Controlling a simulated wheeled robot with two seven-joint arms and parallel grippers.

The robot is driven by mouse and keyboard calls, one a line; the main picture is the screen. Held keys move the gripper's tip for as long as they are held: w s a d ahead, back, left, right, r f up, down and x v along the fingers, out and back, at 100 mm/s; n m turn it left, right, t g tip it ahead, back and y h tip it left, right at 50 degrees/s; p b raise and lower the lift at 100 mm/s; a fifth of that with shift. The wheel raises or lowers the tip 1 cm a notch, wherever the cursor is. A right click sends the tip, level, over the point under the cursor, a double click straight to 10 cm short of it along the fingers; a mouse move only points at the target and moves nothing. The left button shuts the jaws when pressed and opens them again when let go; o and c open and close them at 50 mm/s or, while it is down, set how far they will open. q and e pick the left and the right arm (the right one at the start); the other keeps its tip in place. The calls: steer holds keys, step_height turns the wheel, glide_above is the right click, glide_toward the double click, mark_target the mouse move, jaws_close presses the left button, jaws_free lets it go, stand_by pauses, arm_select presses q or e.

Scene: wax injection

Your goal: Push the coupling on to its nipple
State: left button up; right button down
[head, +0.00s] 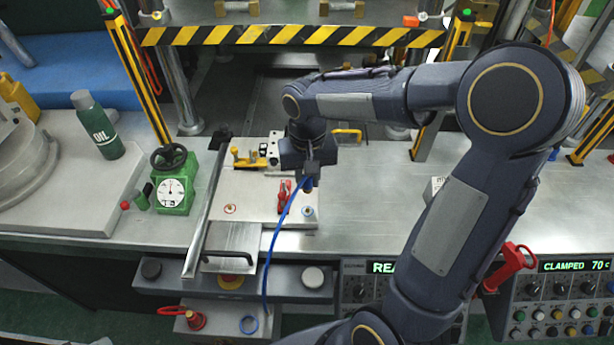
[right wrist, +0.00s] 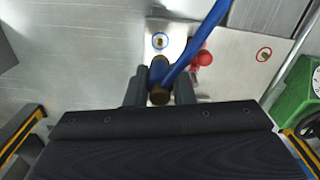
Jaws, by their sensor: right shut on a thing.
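My right gripper (head: 309,182) is shut on the coupling, a blue piece with a brass end. The coupling (right wrist: 158,95) shows between the two fingers in the right wrist view. A blue hose (head: 272,250) runs from it down past the plate's front edge. The blue-ringed nipple (head: 308,211) is on the light plate (head: 255,190), just in front of the gripper; it also shows in the right wrist view (right wrist: 160,41). The coupling looks apart from it; the height between them is hard to tell. A red-ringed nipple (head: 230,208) is further left. My left gripper is not in view.
A red-handled clamp (head: 284,195) stands close left of the coupling. A yellow toggle clamp (head: 249,158) is further back. A green gauge (head: 174,188) and oil bottle (head: 97,125) stand left. The bench to the right (head: 370,190) is mostly clear.

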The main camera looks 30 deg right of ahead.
steer(key=b, duration=0.4)
glide_above(308, 208)
steer(key=shift+f, duration=2.7)
steer(key=shift+f+b, duration=1.15)
steer(key=shift+f, duration=0.4)
steer(key=c, duration=1.2)
jaws_free()
steer(key=shift+o, duration=0.2)
steer(key=shift+r, duration=0.1)
step_height(308, 208, up, 8)
steer(key=shift+f, duration=0.15)
